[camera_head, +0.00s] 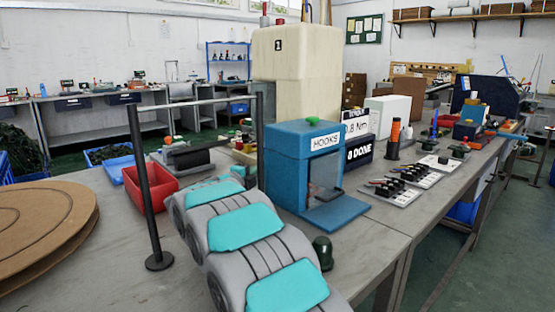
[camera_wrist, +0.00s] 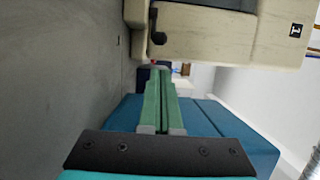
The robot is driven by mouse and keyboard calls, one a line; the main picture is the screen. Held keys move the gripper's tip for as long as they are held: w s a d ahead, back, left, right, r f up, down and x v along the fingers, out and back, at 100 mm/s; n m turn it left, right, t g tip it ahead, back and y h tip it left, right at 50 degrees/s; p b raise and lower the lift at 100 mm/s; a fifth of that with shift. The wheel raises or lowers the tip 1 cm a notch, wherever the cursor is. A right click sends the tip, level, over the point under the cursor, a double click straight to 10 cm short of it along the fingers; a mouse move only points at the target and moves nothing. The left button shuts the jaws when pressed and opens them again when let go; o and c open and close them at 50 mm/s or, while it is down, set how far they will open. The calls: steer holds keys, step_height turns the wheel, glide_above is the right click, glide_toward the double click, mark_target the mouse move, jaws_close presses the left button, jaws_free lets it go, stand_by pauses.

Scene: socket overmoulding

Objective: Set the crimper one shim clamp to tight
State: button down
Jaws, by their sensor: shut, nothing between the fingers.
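My gripper (camera_wrist: 160,72) has green fingers, shut and empty, pointing toward the machine below the lever. The fingers look apart from the lever. In the head view my arm hides much of the area around the gripper.
A blue box marked HOOKS (camera_head: 302,160) stands right of my arm and lies close by in the wrist view (camera_wrist: 215,125). A dark post (camera_head: 146,190) with a rail and a red bin (camera_head: 150,188) are at left. Crimped parts and tools crowd the right bench.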

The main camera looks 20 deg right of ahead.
steer(key=p+x, duration=0.1)
steer(key=x, duration=0.9)
steer(key=shift+p, duration=0.4)
steer(key=shift+a, duration=0.15)
